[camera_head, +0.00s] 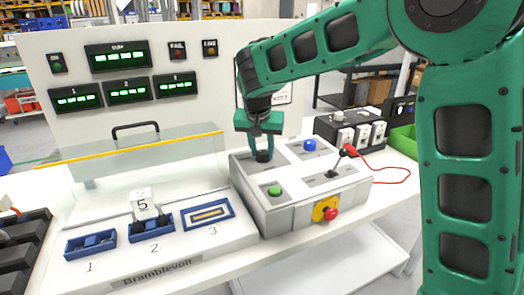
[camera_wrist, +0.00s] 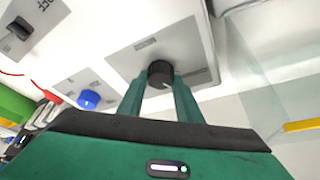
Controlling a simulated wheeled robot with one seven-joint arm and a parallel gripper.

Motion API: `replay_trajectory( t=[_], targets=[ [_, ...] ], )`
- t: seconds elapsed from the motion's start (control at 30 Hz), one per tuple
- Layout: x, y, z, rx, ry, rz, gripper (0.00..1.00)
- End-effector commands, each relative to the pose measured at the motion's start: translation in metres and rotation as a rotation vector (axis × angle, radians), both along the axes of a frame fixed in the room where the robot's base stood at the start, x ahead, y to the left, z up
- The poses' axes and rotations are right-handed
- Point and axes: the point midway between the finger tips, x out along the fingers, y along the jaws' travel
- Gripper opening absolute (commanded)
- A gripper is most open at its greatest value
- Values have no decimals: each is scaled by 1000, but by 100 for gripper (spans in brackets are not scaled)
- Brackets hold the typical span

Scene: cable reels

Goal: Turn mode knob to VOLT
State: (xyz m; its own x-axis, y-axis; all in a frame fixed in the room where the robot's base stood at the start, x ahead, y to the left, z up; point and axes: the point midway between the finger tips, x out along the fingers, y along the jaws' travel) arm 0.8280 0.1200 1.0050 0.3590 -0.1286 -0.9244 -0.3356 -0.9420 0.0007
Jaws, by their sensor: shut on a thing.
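The mode knob is a dark round knob (camera_wrist: 160,74) on a grey plate on top of a white control box (camera_head: 290,217). In the head view the knob (camera_head: 263,156) shows just below my fingertips. My gripper (camera_head: 263,146) reaches down from above and is shut on the knob. In the wrist view its two green fingers (camera_wrist: 161,84) stand on either side of the knob. A pale pointer mark shows on the knob. The lettering around the knob is too small to read, so I cannot tell which mode it points at.
The box also carries a green button (camera_head: 274,190), a blue button (camera_head: 309,145), a black lever switch (camera_head: 332,173) and a red emergency stop (camera_head: 330,213). A red probe with a cable (camera_head: 349,150) lies at its right. A clear guard (camera_head: 140,155) and numbered blue sockets (camera_head: 208,214) are left.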

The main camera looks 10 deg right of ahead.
Motion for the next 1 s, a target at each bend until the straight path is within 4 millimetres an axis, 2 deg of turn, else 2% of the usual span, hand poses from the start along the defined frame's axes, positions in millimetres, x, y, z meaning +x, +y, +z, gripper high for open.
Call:
replay_trajectory(
  t=[0.5,1.0],
  targets=[
    [3,4,0,1,-3,-421,9],
    [4,5,1,2,-4,-567,9]
  ],
)
